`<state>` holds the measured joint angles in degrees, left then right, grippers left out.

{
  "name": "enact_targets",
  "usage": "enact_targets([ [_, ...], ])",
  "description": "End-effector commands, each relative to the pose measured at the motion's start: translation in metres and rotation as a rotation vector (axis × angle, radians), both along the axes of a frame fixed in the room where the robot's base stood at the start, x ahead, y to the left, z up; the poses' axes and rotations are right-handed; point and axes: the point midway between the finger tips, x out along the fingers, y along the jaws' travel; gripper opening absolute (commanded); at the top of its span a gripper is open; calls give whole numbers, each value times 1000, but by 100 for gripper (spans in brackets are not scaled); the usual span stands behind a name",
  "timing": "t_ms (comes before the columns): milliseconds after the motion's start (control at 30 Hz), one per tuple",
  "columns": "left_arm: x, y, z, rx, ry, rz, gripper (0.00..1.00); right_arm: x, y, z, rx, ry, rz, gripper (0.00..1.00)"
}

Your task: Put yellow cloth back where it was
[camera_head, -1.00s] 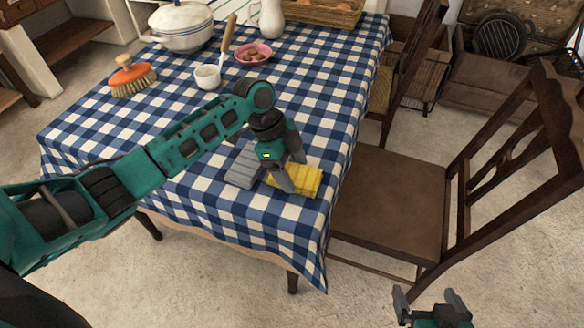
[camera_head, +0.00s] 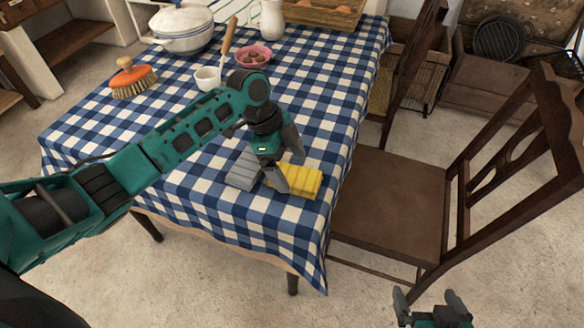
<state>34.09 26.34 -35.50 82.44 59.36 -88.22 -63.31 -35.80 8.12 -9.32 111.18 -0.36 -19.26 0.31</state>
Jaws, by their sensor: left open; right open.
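The folded yellow cloth (camera_head: 305,183) lies on the blue checked tablecloth near the table's front right corner. A folded grey cloth (camera_head: 243,171) lies just to its left, partly behind my gripper. My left gripper (camera_head: 287,170) is open and points down at the left end of the yellow cloth. One finger covers part of the cloth's left edge, and I cannot tell whether it touches. My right gripper (camera_head: 428,301) is open and empty at the bottom right, over the floor and away from the table.
A wooden chair (camera_head: 390,205) stands close to the table's right side. The table's right middle is clear.

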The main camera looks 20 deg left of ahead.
Motion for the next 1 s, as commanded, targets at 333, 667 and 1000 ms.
enact_targets([
  [333,2,29,70,1,-4,2,97,0,0,10,0,0,0,100],
  [667,2,38,93,0,-1,0,97,0,0,11,-1,0,1,100],
  [1000,2,38,93,0,-1,1,97,0,0,11,-1,0,1,100],
])
